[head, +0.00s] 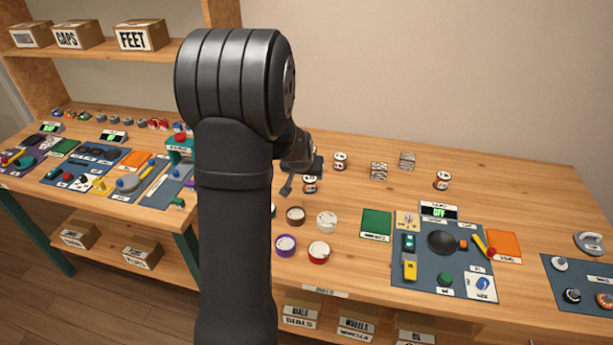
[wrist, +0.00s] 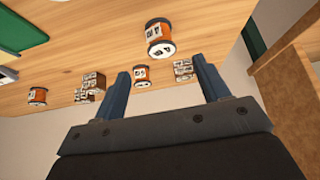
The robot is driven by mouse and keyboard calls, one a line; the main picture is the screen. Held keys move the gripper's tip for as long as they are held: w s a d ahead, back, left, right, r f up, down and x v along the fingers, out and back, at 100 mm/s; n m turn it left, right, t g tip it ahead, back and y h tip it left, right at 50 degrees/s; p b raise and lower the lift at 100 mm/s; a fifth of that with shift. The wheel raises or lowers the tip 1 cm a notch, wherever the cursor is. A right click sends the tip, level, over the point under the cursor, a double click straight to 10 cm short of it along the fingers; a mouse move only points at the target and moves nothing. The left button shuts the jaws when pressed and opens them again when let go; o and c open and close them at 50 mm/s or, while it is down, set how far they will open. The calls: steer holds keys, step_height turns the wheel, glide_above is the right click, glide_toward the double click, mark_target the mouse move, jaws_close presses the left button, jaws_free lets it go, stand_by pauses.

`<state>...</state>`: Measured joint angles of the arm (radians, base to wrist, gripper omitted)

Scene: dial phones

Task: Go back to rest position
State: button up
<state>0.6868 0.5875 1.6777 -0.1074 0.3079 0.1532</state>
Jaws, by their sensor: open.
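My gripper (wrist: 165,90) is open in the wrist view, its two blue-grey fingers apart with nothing held between them. In the head view the gripper (head: 288,185) shows partly behind my dark arm, over the back middle of the wooden table. A small labelled can (head: 310,185) stands close to it, and I cannot tell whether they touch. Beyond the fingertips in the wrist view are several orange-and-white cans, the nearest one (wrist: 160,38) above the gap between the fingers. My arm stands upright and hides part of the table.
Bowls, such as a white one (head: 326,222), stand right of my arm. A blue mat (head: 425,285) with parts and a display reading OFF (head: 439,211) lies further right. Patterned blocks (head: 379,171) stand at the back. Shelves with labelled boxes (head: 141,35) are at left.

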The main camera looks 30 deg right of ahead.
mark_target(309, 182)
steer(key=shift+s+a+r, duration=0.1)
steer(key=shift+r, duration=0.05)
stand_by(0.3)
steer(key=x, duration=1.2)
steer(key=shift+a+f, duration=0.1)
steer(key=shift+f, duration=0.15)
steer(key=shift+r, duration=0.2)
